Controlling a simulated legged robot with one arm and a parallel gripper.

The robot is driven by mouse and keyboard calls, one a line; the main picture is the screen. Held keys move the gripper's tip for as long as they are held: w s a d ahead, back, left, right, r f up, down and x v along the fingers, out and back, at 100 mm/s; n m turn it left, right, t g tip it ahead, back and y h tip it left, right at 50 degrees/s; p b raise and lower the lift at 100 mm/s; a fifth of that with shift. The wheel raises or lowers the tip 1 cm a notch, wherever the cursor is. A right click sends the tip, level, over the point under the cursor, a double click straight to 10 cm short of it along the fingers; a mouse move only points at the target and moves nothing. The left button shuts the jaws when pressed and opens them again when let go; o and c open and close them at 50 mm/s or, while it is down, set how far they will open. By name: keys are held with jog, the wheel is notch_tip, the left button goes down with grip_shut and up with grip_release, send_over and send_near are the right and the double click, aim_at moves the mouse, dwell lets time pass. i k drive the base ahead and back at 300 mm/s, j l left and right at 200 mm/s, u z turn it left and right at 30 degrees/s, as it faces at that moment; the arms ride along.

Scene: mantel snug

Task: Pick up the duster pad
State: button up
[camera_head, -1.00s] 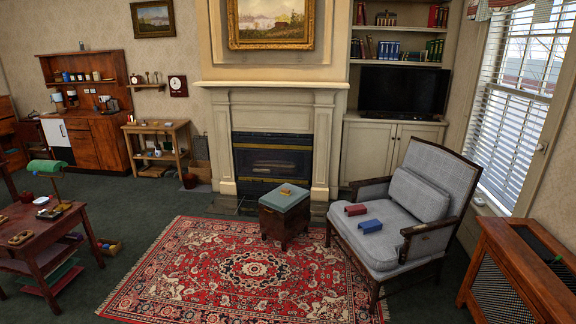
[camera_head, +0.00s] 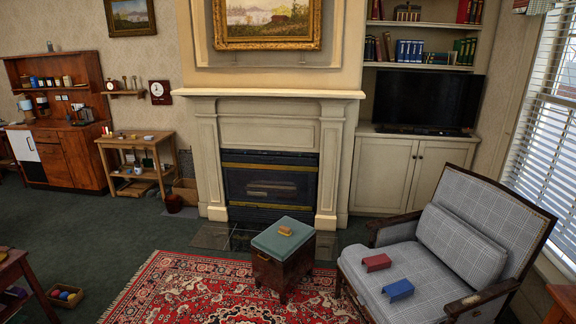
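I cannot tell for certain which thing is the duster pad. A small tan, brush-like block (camera_head: 286,231) lies on the green top of the box stool (camera_head: 272,244) in front of the fireplace. A red bracket-shaped piece (camera_head: 376,263) and a blue bracket-shaped piece (camera_head: 398,290) lie apart on the seat of the grey checked armchair (camera_head: 440,275). My gripper is not in view.
A patterned red rug (camera_head: 190,290) lies under the stool. A side table (camera_head: 137,143) with small items stands at the back left, beside a wooden hutch (camera_head: 62,150). A dark table edge (camera_head: 15,270) shows at lower left. Green carpet (camera_head: 130,235) is open between.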

aim_at(283, 229)
jog(key=i+u, duration=0.15)
jog(key=i, duration=0.35)
jog(key=i+l+u, duration=0.1)
jog(key=i, duration=0.35)
jog(key=z, duration=1.45)
jog(key=u, duration=1.45)
jog(key=i+j+z, duration=0.35)
jog(key=i, duration=0.5)
jog(key=i+j+z, duration=0.35)
jog(key=i+j, duration=0.35)
jog(key=i+j+z, duration=0.35)
jog(key=i+j, duration=0.5)
